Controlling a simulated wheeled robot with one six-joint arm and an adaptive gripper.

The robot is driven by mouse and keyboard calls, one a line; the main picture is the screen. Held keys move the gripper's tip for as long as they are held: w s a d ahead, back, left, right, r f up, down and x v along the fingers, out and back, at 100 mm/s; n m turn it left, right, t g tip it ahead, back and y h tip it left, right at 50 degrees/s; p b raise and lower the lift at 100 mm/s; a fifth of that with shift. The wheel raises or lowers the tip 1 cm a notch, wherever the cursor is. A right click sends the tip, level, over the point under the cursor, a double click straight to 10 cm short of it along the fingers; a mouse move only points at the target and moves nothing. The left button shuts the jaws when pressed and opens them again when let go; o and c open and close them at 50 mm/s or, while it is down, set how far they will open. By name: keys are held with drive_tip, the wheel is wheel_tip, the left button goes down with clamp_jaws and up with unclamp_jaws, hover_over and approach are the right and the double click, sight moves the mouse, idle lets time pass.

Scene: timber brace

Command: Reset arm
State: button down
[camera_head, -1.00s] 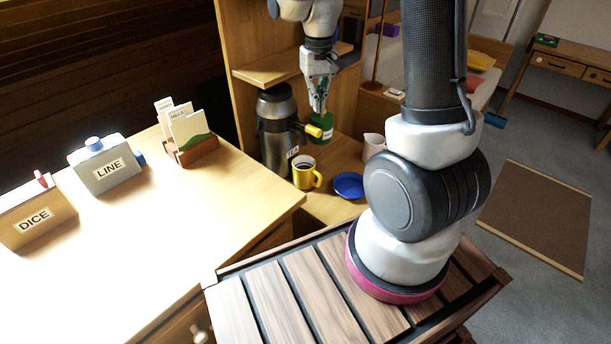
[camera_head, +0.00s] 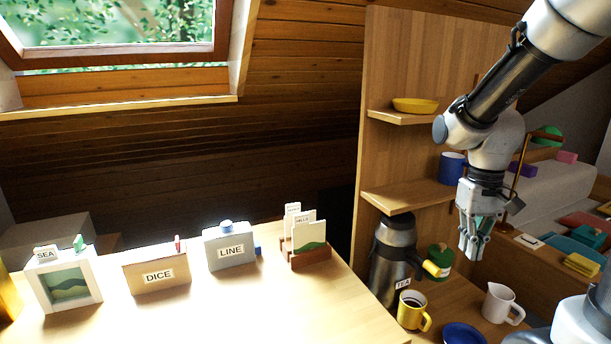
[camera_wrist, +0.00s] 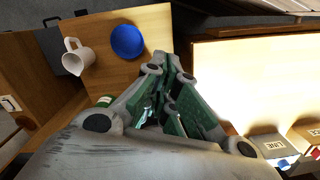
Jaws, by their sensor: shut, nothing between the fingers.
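My gripper (camera_head: 474,246) hangs from my arm at the right of the head view, with its fingers pointing down. It is shut and empty. It is above and in front of the low shelf with the cup and pitcher, to the right of the dark flask (camera_head: 393,262). In the wrist view my gripper (camera_wrist: 183,80) fills the middle. A blue plate (camera_wrist: 127,41) and a white pitcher (camera_wrist: 78,56) show below its fingers, and neither is touched.
A yellow cup (camera_head: 412,311), white pitcher (camera_head: 501,304) and green container (camera_head: 441,258) stand near the flask. A blue mug (camera_head: 452,168) and yellow bowl (camera_head: 415,105) sit on shelves. The desk (camera_head: 240,310) holds DICE (camera_head: 157,275) and LINE (camera_head: 229,249) boxes along its back.

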drive_tip(key=s+r+t, duration=0.5)
drive_tip(key=s+r, duration=0.6)
drive_tip(key=shift+s+d, duration=0.3)
drive_tip(key=shift+d, duration=0.1)
